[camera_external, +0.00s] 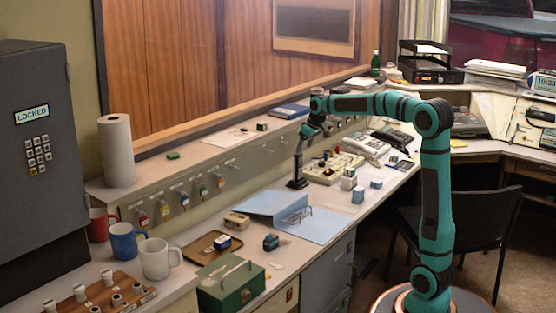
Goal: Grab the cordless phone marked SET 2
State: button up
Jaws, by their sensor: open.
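My gripper (304,142) hangs from the wrist, pointing down over the back part of the desk. Its jaws are open, though the fingers are small and dark here. Just below it a slim dark upright shape (298,172) stands on a flat dark foot (297,184). It looks like a cordless handset in a stand, but I cannot tell where the fingers end and it begins. No SET 2 marking is legible anywhere in this view.
A blue open folder (318,229) lies in front of the gripper. A beige desk console (330,170) and a corded phone (366,148) are at its right, with small blue-grey blocks (358,195) nearby. The ledge with hanging keys (232,169) runs behind. A green box (230,286) stands front left.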

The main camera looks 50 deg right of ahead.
aim_at(298, 157)
jog(key=shift+w+x, duration=0.15)
jog(key=shift+x, duration=1.7)
jog(key=shift+w+x, duration=0.15)
jog(key=shift+x, duration=1.7)
jog(key=shift+a+r, duration=0.15)
jog(key=shift+r, duration=0.05)
grip_shut()
